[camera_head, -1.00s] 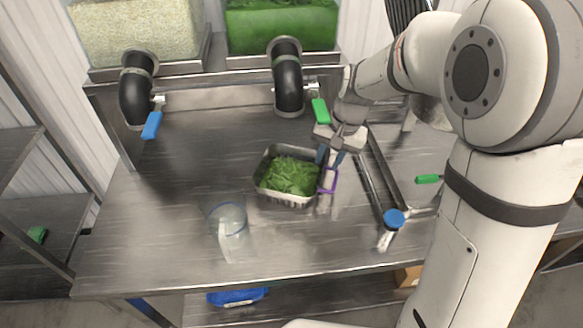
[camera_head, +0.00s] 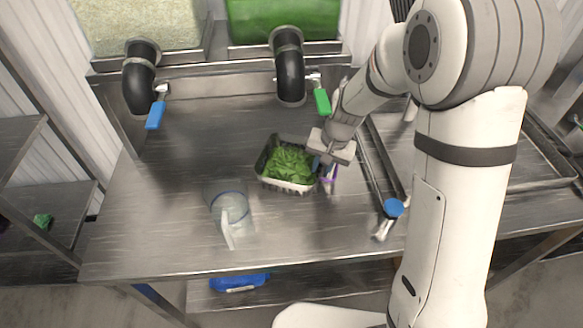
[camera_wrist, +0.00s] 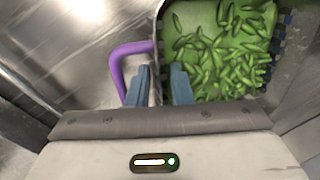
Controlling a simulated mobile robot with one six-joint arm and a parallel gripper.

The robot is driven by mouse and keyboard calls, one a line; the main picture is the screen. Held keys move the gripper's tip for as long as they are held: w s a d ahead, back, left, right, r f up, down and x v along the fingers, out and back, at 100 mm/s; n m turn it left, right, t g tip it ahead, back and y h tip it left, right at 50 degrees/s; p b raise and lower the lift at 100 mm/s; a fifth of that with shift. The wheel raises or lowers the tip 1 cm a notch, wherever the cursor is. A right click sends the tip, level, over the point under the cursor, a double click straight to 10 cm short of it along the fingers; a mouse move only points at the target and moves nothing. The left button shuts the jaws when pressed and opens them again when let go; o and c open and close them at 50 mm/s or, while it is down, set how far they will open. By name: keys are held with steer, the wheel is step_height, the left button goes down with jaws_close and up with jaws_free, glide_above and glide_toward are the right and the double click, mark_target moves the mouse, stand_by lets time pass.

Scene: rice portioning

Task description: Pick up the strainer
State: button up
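The strainer (camera_head: 270,185) is a small metal basket with a purple handle, standing on the steel table with green leafy pieces (camera_head: 290,163) in it. Its purple handle (camera_wrist: 122,65) shows on the left in the wrist view, beside the basket wall. My gripper (camera_head: 324,168) is at the strainer's right side, fingers pointing down. In the wrist view, my gripper's blue fingers (camera_wrist: 161,88) stand apart on either side of the strainer's wall, with a small gap. The fingertips are partly hidden in the head view.
A clear measuring cup (camera_head: 230,212) with a blue rim stands at front left. Two black pipes (camera_head: 140,75) with blue and green valve levers hang behind. A blue-capped fixture (camera_head: 393,208) and metal rails are on the right. The left table is clear.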

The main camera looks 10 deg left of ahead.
jaws_close()
steer(key=shift+r, duration=0.1)
stand_by(1.0)
